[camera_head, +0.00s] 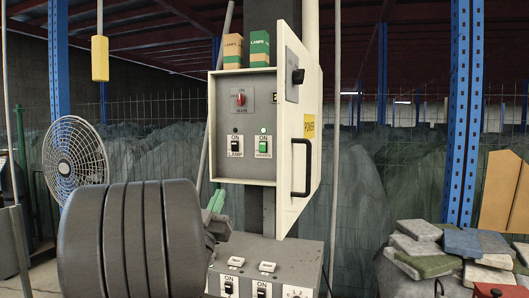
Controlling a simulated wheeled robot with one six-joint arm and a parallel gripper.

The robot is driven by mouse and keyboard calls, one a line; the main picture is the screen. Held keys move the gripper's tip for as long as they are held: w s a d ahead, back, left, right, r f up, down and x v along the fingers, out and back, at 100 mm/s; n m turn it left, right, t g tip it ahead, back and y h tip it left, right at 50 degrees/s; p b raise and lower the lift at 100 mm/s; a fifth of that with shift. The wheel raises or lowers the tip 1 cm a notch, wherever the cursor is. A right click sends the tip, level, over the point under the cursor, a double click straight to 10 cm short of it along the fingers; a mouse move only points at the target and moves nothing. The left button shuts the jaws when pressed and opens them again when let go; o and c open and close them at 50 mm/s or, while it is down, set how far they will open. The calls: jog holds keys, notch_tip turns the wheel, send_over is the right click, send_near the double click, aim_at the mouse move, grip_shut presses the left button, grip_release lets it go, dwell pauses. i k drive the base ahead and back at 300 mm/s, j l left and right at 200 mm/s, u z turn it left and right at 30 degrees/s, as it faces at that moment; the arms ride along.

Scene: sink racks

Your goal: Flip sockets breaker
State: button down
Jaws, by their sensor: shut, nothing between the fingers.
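The breaker box (216,115) is a pale cabinet on a post, its door (301,130) swung open to the right. Inside, the right-hand switch is the sockets breaker (263,146), a green rocker with ON above it and a small label below too blurred to read surely. A red rotary main switch (240,98) sits above. My gripper (216,199), with green fingers, is shut and empty, below and left of the sockets breaker and apart from it. My dark arm hides the lower left.
A grey sloped console (285,256) with switches stands below the box. The door, with a black handle (301,180), borders the box opening on the right. A fan (75,160) stands left; stacked slabs (440,248) lie right.

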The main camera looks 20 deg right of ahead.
aim_at(263, 144)
jog(key=i+l, duration=0.45)
jog(key=i, duration=0.15)
jog(key=i+l, duration=0.4)
jog(key=i, duration=0.2)
